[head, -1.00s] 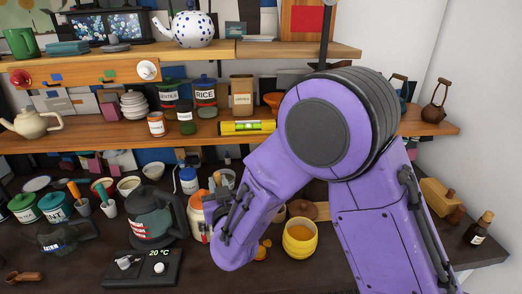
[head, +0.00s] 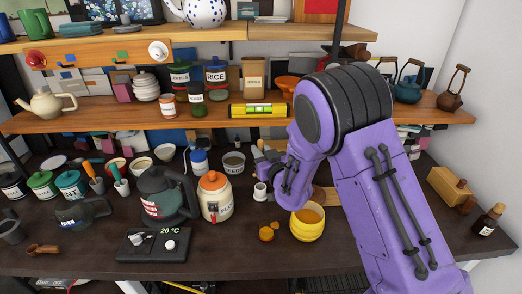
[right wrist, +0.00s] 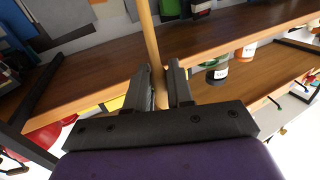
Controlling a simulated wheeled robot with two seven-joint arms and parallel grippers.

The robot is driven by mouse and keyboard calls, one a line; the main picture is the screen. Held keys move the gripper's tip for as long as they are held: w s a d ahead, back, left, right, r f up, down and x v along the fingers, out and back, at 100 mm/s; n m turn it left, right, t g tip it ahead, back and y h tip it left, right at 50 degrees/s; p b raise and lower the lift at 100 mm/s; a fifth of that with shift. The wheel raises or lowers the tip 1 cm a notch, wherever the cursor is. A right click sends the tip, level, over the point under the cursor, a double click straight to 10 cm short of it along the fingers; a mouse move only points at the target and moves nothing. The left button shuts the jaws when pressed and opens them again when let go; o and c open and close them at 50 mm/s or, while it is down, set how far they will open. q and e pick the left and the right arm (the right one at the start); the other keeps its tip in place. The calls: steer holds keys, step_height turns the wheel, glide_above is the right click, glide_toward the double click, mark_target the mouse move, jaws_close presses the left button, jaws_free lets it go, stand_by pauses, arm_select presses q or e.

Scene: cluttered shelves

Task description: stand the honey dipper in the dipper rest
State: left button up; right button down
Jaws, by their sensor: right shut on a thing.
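My right gripper (head: 264,160) reaches in from the right, low over the counter. In the right wrist view the gripper (right wrist: 164,88) is shut on a slim wooden rod, the honey dipper's handle (right wrist: 150,40), which runs upward out of the picture. My left gripper is not in view.
A yellow pot (head: 307,224) stands in front of my right forearm. An orange-lidded jar (head: 215,198) and a dark kettle (head: 162,196) stand to the left. A shelf with a yellow level (head: 258,110) hangs above.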

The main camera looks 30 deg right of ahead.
steer(key=shift+f+b, duration=2.5)
steer(key=shift+f, duration=0.85)
steer(key=c, duration=0.9)
jaws_free()
